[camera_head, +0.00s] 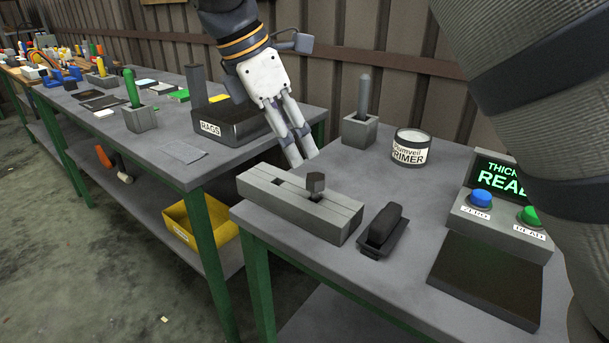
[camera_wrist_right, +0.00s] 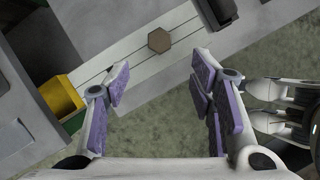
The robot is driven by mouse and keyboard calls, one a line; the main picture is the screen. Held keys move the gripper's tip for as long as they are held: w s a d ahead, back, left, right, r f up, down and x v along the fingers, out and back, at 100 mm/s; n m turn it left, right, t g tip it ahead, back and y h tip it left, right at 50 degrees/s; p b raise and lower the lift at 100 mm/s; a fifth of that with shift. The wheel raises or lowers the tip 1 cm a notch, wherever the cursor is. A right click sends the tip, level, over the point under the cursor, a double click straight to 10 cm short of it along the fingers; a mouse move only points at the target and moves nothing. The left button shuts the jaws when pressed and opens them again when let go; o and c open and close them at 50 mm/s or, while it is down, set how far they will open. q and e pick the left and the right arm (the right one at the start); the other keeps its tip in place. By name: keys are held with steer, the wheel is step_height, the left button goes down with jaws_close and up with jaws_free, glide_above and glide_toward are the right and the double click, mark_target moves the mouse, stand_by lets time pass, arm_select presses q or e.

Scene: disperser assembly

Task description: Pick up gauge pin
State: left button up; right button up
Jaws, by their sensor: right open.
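The likely gauge pin (camera_head: 316,184) is a dark pin with a hexagonal head, standing upright in a long grey slotted block (camera_head: 285,206) near the bench's left edge. Its hexagonal top (camera_wrist_right: 159,40) also shows in the right wrist view, above the gap between my fingers. Its lower part is hidden in the block. My right gripper (camera_head: 301,157) points down just behind the block in the head view, open and empty, apart from the pin. In the wrist view its purple-padded fingers (camera_wrist_right: 159,84) are spread wide. My left gripper is not in view.
A dark brush-like object (camera_head: 383,229) lies right of the block. Behind stand a grey rod in a square base (camera_head: 363,98) and a primer can (camera_head: 410,148). A gauge console (camera_head: 500,216) stands at right. A rags box (camera_head: 235,122) is on the left bench.

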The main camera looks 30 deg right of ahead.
mark_target(314, 176)
steer(key=x, duration=1)
steer(key=shift+d+r, duration=0.2)
steer(key=shift+d, duration=0.1)
jaws_close()
